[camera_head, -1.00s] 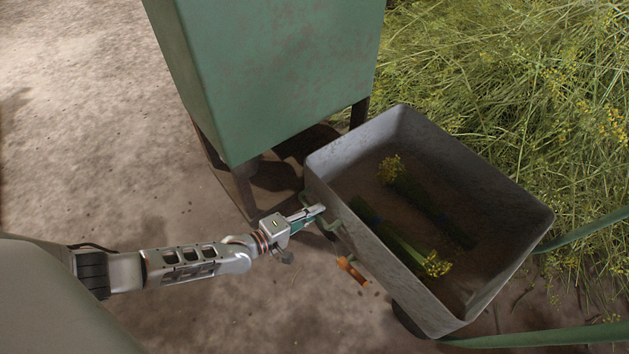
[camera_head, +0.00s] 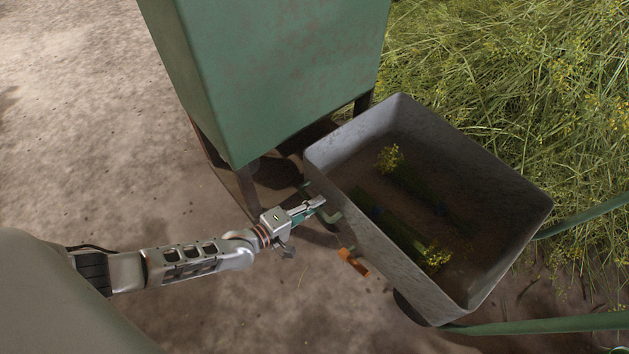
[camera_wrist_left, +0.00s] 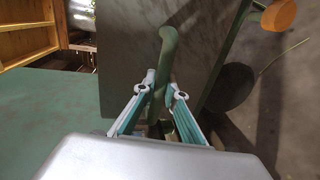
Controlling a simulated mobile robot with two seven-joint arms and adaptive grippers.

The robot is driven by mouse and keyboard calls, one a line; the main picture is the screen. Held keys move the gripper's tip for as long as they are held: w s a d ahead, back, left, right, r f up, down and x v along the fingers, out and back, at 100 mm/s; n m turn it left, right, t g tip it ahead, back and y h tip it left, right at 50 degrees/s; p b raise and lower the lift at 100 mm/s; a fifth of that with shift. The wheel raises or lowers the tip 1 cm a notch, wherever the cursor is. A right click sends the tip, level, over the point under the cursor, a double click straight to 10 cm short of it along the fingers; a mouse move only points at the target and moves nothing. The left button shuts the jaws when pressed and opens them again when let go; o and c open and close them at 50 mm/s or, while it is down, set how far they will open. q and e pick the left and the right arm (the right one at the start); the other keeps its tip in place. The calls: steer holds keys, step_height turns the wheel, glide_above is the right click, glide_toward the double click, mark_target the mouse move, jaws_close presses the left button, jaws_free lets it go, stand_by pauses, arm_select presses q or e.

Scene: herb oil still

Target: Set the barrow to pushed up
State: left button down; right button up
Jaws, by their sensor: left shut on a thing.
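The barrow (camera_head: 400,262) is a grey metal tub on a wheel, with green shafts (camera_head: 560,324) running off to the right. It stands at centre right in the head view, its left corner close to the green bin. Two bundles of yellow-flowered herbs (camera_head: 392,160) lie inside it. A green bar handle (camera_wrist_left: 168,48) sticks out from the barrow's near-left side. My left gripper (camera_head: 314,206) is shut on this handle. In the left wrist view its two fingers (camera_wrist_left: 162,90) stand either side of the bar. My right gripper is not in view.
A tall green bin (camera_head: 270,80) on dark legs stands just behind and left of the barrow. An orange grip (camera_head: 353,262) juts from the barrow's near side. Tall yellow-flowered grass (camera_head: 520,90) fills the right. Bare ground (camera_head: 90,150) lies open at left.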

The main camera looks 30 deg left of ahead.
arm_select(q)
steer(key=shift+w+a, duration=0.1)
steer(key=shift+a, duration=0.35)
steer(key=c, duration=2.2)
jaws_free()
steer(key=shift+o, duration=0.6)
steer(key=shift+d, duration=0.1)
steer(key=v, duration=1.2)
